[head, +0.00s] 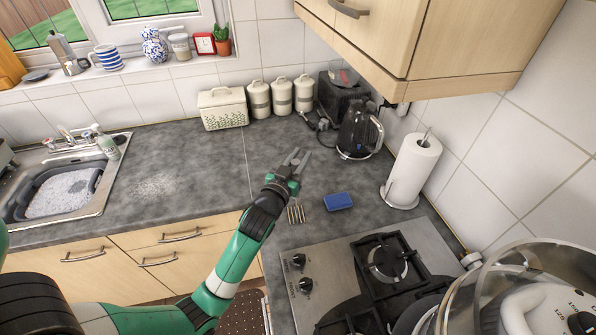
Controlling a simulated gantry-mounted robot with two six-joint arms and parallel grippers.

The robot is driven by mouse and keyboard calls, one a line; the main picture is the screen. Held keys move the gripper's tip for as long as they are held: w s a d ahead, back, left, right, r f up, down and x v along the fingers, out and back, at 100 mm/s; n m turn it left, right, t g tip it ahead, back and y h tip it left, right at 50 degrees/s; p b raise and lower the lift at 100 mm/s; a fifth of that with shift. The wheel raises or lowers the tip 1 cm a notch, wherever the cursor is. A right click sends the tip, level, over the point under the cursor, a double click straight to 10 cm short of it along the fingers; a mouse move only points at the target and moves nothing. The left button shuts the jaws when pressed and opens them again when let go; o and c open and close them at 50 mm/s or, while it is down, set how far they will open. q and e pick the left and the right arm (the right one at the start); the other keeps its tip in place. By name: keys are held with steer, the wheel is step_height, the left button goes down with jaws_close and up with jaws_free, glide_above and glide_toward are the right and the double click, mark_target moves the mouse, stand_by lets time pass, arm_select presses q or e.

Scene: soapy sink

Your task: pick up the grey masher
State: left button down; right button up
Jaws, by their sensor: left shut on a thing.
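A small slotted, striped piece (296,214) shows just below the wrist and looks like the masher's head. The rest of the masher is hidden by the gripper and wrist, so I cannot tell whether it touches the worktop. My right gripper is not in view.
A blue sponge (338,201) lies right of the wrist. A black kettle (358,133) and a paper towel roll (413,168) stand further right. The gas hob (330,285) is in front. The sink (100,200) is at left, with clear worktop between.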

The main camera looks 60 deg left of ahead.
arm_select(q)
steer(key=s+d+r+p, duration=0.7)
steer(key=d+r+p, duration=0.1)
steer(key=d+r, duration=0.4)
steer(key=shift+s+r+p, duration=0.2)
steer(key=shift+r+p, duration=0.1)
steer(key=shift+r, duration=0.2)
